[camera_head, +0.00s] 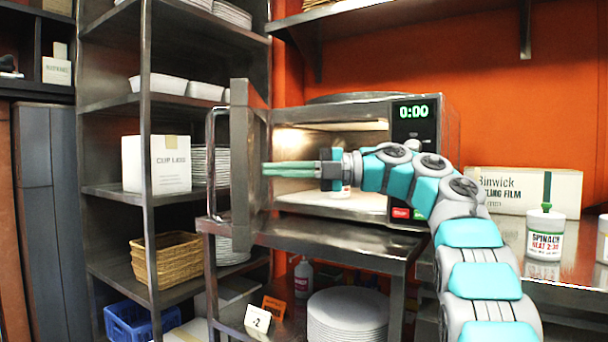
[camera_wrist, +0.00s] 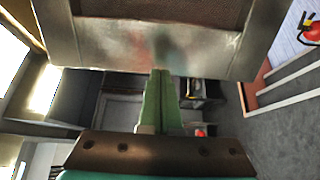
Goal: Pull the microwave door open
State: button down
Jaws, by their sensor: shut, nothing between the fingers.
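The microwave (camera_head: 440,120) stands on a metal shelf, its display reading 0:00. Its door (camera_head: 240,150) is swung out to the left at a wide angle, and the lit cavity (camera_head: 310,140) shows. The door's bar handle (camera_head: 212,165) is on the door's far left side. My gripper (camera_head: 268,168) is in front of the cavity with its green fingers together, pointing left at the inner side of the door. In the wrist view the fingers (camera_wrist: 160,75) are shut and empty, with their tips at the edge of the door panel (camera_wrist: 200,50). I cannot tell whether they touch it.
A metal rack (camera_head: 110,105) with bowls, plates and a basket (camera_head: 165,260) stands left of the door. A plate stack (camera_head: 347,315) is below the microwave. A cling film box (camera_head: 525,190) and a spinach tub (camera_head: 545,235) stand on the counter at right.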

aim_at(244, 162)
jog(key=shift+a, duration=1.2)
